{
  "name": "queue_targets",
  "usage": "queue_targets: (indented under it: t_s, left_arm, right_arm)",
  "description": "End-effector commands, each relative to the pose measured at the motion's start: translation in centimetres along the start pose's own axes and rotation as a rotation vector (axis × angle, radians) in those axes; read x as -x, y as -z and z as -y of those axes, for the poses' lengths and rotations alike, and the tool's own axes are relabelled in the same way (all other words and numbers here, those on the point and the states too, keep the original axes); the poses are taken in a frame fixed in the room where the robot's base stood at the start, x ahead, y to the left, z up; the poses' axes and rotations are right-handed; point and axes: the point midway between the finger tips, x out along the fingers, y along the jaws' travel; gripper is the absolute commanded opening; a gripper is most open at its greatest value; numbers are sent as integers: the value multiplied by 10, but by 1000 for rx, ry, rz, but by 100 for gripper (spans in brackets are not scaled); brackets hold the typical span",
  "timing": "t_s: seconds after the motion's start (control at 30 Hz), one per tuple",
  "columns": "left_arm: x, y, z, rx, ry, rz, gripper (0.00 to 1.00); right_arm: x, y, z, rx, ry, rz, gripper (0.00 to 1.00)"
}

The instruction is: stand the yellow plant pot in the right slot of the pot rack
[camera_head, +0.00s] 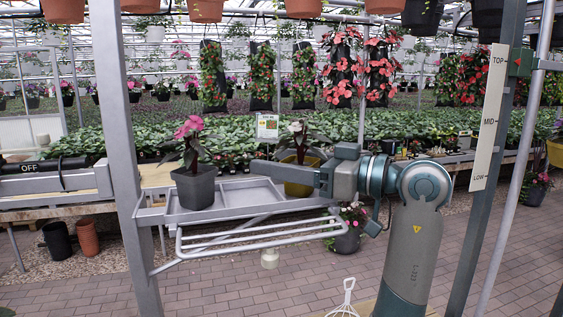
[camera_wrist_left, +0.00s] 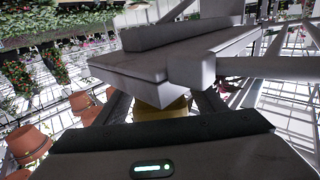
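The yellow plant pot (camera_head: 298,189) stands upright at the right end of the grey pot rack (camera_head: 230,212), holding a dark-leaved plant with a pale flower. I cannot tell whether its base touches the slot floor. My left gripper (camera_head: 292,175) reaches in from the right, one finger crossing the front of the pot; the far finger is hidden. In the left wrist view the yellow pot (camera_wrist_left: 160,108) fills the gap between my left fingers, which look closed on it. Large grey bars hide its upper part. My right gripper is not in view.
A dark grey pot (camera_head: 194,187) with a pink flower stands in the rack's left slot; the middle (camera_head: 248,191) is empty. A grey post (camera_head: 124,150) rises left of the rack, and a post with a level scale (camera_head: 489,118) stands right. Pots hang overhead.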

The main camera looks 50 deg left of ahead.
Motion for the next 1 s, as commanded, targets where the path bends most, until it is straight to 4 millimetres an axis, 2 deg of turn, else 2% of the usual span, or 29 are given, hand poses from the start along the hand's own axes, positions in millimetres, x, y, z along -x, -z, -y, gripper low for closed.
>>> queue_targets:
  t_s: [0.23,0.37,0.8,1.0]
  left_arm:
    - [0,4,0,0,0,0,63]
    - [12,-1,-1,0,-2,1,63]
    - [85,-2,0,2,-2,0,63]
    - [111,0,0,1,-1,0,63]
  right_arm:
    - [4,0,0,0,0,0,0]
    - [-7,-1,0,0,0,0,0]
    - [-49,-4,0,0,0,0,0]
    - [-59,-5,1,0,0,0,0]
